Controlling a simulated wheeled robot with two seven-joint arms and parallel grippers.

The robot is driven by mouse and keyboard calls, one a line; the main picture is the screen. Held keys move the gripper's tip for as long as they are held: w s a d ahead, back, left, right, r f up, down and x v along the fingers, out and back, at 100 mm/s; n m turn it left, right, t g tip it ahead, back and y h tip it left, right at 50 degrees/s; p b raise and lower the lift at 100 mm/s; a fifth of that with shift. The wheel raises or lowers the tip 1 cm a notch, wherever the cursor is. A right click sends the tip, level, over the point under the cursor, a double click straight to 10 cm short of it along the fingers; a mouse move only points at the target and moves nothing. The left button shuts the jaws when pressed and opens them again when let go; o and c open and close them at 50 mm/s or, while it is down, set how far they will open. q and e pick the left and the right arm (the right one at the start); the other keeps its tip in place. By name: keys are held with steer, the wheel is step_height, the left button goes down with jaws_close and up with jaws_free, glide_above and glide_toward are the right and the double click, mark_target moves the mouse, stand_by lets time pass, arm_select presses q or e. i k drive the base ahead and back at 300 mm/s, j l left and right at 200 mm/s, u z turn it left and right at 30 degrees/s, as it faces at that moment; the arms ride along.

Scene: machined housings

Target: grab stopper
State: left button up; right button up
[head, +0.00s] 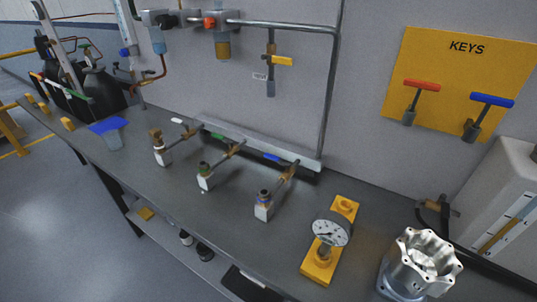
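I cannot tell for certain which item is the stopper. A yellow base (316,273) on the bench carries a round pressure gauge (331,229) and, at its far end, a short round yellow piece (346,204). To its right a silver machined housing (420,262) with a scalloped, open top stands at the bench's front right. Three small white blocks with brass fittings stand left of the base: the left block (163,155), the middle block (205,181) and the right block (264,209). Neither of my grippers is in view.
The grey bench (150,185) runs along the wall. A yellow KEYS board (455,75) holds a red T-handle (421,85) and a blue one (491,101). Pipes and a manifold rail (250,146) are behind the blocks. A blue-topped cup (112,135) and dark cylinders (98,90) stand left.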

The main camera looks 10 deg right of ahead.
mark_target(156, 133)
steer(key=i+j+z, duration=0.15)
steer(key=j+z, duration=0.35)
steer(key=j, duration=0.6)
steer(key=j+z, duration=0.45)
steer(key=j, duration=0.6)
